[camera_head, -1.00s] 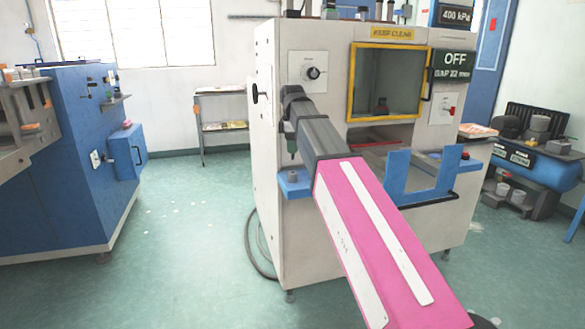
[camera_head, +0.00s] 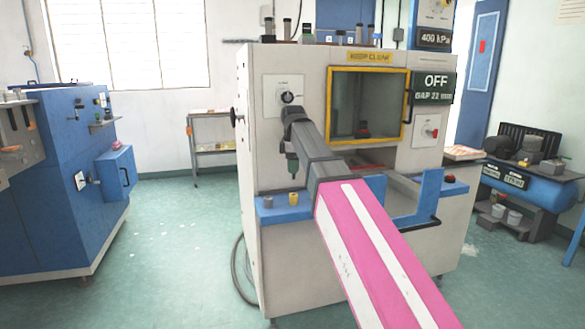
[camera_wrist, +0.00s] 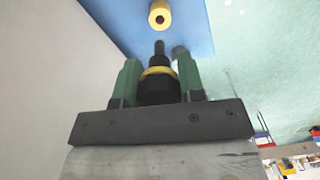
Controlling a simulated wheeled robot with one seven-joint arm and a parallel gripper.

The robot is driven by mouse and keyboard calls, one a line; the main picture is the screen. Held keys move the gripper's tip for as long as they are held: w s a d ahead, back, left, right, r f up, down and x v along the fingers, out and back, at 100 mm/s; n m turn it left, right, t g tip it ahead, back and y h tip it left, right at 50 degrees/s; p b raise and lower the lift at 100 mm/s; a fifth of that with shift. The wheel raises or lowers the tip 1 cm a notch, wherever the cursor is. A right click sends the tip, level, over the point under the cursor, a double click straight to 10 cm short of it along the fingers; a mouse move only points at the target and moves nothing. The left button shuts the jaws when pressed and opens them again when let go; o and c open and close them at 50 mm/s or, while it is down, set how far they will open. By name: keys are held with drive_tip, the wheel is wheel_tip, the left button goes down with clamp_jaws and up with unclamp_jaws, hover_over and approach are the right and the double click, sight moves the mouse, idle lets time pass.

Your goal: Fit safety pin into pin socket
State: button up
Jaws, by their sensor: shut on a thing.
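My gripper (camera_wrist: 157,85) is shut on the safety pin (camera_wrist: 158,88), a black body with a yellow band and a thin dark tip. In the wrist view the tip points toward the pin socket (camera_wrist: 159,15), a yellow cylinder with a dark hole. Pin and socket are apart. In the head view the yellow socket (camera_head: 293,198) stands on a blue ledge (camera_head: 275,212) at the machine's front left. My gripper (camera_head: 292,166) is above it, fingers downward. The pin is too small to make out there.
A grey cylinder (camera_head: 267,202) stands on the ledge left of the socket. The white machine (camera_head: 265,150) rises close behind. A blue U-shaped bracket (camera_head: 407,220) is to the right. A blue cabinet (camera_head: 70,190) is far left; open floor lies between.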

sight(293, 178)
idle(0.4)
drive_tip(key=shift+f, duration=2.5)
drive_tip(key=shift+f, duration=2.05)
drive_tip(key=o, duration=1.2)
drive_tip(key=shift+c, duration=0.2)
drive_tip(key=shift+r, duration=0.1)
drive_tip(key=shift+r, duration=3.65)
